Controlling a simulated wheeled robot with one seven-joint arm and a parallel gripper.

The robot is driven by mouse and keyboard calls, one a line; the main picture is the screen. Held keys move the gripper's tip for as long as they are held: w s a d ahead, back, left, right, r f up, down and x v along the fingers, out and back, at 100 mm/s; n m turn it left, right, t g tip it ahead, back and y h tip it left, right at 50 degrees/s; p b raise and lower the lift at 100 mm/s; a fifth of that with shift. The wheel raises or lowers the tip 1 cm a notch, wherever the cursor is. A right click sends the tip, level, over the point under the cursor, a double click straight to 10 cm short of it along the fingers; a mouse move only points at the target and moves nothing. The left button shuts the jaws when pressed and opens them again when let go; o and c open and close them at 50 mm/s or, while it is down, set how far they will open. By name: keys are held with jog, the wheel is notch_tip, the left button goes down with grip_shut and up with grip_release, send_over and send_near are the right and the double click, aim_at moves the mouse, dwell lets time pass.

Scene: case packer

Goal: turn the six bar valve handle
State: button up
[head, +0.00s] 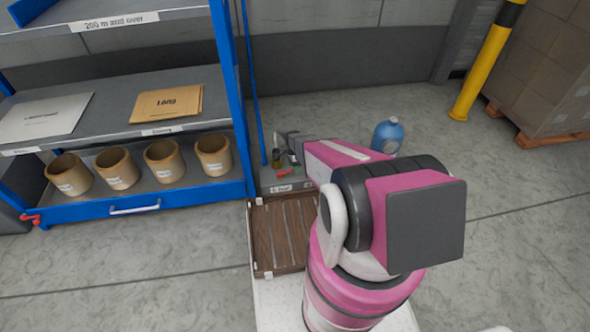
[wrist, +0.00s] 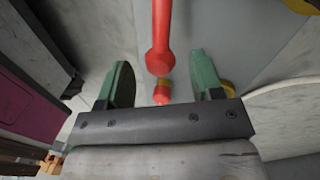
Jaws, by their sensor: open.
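A red valve handle (wrist: 160,35) shows in the wrist view, running from the top edge down to a rounded end at the middle. Just below it are a small red cap (wrist: 161,96) and a brass-coloured piece. My gripper (wrist: 160,62) is open, with one green finger on each side of the handle's rounded end. I see gaps between the fingers and the handle. In the head view, a small red handle (head: 285,173) shows on a low grey surface beside the blue rack, close to my arm's end. My arm hides part of that area.
A blue rack (head: 244,120) holding several tan pots (head: 166,162) stands at the left. A slatted brown crate (head: 281,235) lies in front of the low surface. A blue bottle (head: 388,137) stands behind my arm. A yellow post (head: 483,70) and stacked boxes are at the right.

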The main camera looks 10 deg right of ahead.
jog(key=shift+s+f, duration=0.15)
jog(key=shift+f, duration=0.75)
grip_shut()
